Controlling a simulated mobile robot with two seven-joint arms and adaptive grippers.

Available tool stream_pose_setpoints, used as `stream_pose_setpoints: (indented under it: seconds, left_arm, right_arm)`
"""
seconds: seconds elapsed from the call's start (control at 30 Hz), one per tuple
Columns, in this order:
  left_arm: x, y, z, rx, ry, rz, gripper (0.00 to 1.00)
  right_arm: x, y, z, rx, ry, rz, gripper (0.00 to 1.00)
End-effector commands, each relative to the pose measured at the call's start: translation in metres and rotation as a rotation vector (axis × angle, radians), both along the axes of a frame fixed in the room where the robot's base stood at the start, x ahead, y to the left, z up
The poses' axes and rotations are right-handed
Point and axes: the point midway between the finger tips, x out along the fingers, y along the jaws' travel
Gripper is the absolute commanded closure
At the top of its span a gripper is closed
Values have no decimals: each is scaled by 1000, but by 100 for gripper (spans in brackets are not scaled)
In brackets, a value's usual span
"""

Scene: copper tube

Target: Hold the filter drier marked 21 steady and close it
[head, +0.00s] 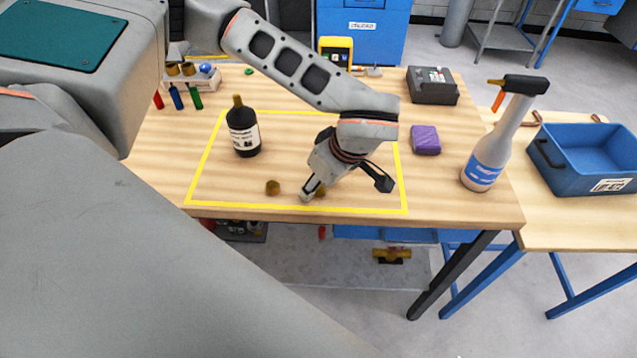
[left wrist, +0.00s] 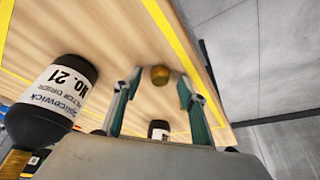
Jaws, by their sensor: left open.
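The filter drier marked 21 is a black bottle with a white label, and the number reads in the left wrist view (left wrist: 62,95). In the head view a black bottle with a brass-coloured top (head: 243,132) stands upright inside the yellow outline; its label is too small to read. My left gripper (head: 308,192) is open, low over the table, to the right of and nearer than that bottle. A brass cap (left wrist: 160,74) shows between its open fingers (left wrist: 158,92) in the wrist view. In the head view one brass cap (head: 272,187) lies left of the gripper, another brass piece (head: 320,192) beside the fingers.
A dark piece with a white label (left wrist: 158,130) shows low between the fingers. A spray bottle (head: 490,145), purple block (head: 425,140) and dark device (head: 432,86) stand right. Small coloured tubes (head: 178,97) stand back left. A blue crate (head: 590,160) is on the side table.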

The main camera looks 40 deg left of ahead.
Motion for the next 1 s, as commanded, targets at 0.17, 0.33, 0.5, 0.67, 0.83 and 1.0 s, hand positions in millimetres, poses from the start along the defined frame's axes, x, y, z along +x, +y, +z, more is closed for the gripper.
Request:
stream_pose_setpoints:
  seconds: [0.17, 0.33, 0.5, 0.67, 0.83, 1.0]
  left_arm:
    - [0, 0, 0, 0, 0, 0, 77]
    - [0, 0, 0, 0, 0, 0, 93]
    - [0, 0, 0, 0, 0, 0, 93]
    - [0, 0, 4, 0, -1, 1, 93]
    - [1, 0, 19, 0, -4, 2, 93]
    - [2, 0, 56, -1, -9, 1, 93]
  right_arm:
    - [0, 0, 0, 0, 0, 0, 60]
    - [0, 0, 0, 0, 0, 0, 60]
    - [0, 0, 0, 0, 0, 0, 60]
    - [0, 0, 0, 0, 0, 0, 60]
    - [0, 0, 2, 0, -1, 0, 60]
    - [1, 0, 5, 0, -3, 0, 60]
